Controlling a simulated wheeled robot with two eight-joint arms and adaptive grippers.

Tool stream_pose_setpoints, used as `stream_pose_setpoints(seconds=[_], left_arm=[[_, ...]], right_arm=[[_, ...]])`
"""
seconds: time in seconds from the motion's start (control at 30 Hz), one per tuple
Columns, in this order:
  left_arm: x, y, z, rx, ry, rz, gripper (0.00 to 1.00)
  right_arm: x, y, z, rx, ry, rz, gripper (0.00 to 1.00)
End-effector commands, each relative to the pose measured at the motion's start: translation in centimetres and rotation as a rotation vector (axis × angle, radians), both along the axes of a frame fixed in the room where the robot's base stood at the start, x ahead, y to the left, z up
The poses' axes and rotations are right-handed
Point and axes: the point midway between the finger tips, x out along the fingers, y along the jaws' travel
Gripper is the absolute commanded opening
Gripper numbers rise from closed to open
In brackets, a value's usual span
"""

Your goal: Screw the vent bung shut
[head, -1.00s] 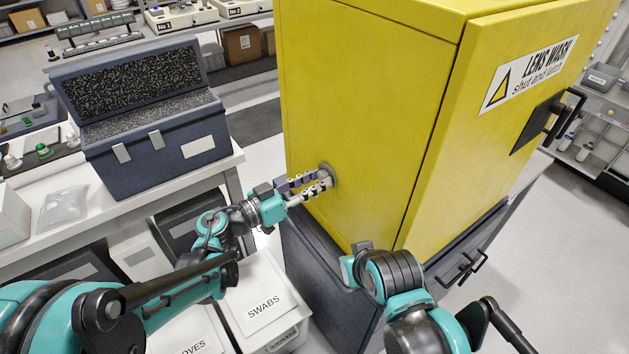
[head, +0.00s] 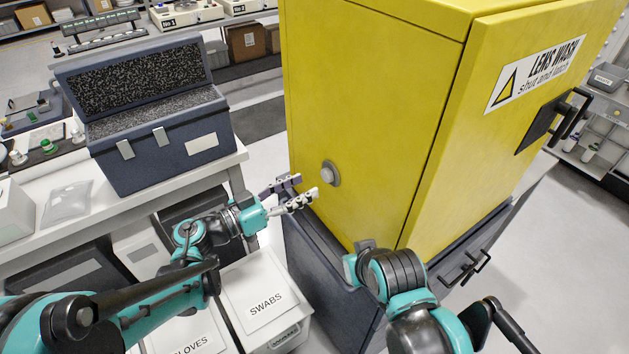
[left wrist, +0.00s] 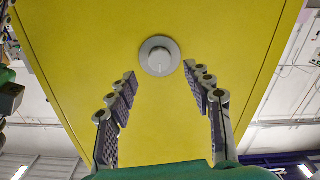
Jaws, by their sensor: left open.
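The vent bung (head: 330,174) is a pale round knob in a grey ring on the left side of the yellow cabinet (head: 375,110). In the left wrist view the bung (left wrist: 159,61) shows a white line on its face and sits beyond the fingertips. It looks seated in its ring; whether it is tight I cannot tell. My left gripper (head: 306,187) is open and empty, left of the bung and apart from it. Its fingers (left wrist: 158,80) are spread wide in the left wrist view. My right arm is at the lower right; its gripper's fingers cannot be made out.
The cabinet stands on a dark blue base (head: 325,265). A bench (head: 125,205) with an open foam-lined case (head: 150,150) is on the left. White boxes, one marked SWABS (head: 262,290), sit below my left arm. The cabinet's door has a black handle (head: 570,115).

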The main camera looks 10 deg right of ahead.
Motion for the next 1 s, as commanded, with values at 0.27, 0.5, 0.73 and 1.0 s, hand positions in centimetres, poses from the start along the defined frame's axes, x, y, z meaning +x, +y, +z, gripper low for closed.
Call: stream_pose_setpoints(seconds=[0.27, 0.5, 0.73, 1.0], left_arm=[[-1.7, 5.1, 0.0, 0.001, 0.000, 0.003, 0.51], [-2.4, 6.3, 0.0, 0.001, 0.000, 0.000, 0.51], [-2.3, 6.3, 0.0, 0.001, 0.000, -0.001, 0.51], [-2.1, 6.4, 0.4, -0.006, -0.011, 0.013, 0.51]], right_arm=[[0.0, 0.0, 0.0, 0.000, 0.000, 0.000, 0.00], [0.0, 0.0, 0.0, 0.000, 0.000, 0.000, 0.00], [0.0, 0.0, 0.0, 0.000, 0.000, 0.000, 0.00], [0.0, 0.0, 0.0, 0.000, 0.000, 0.000, 0.00]])
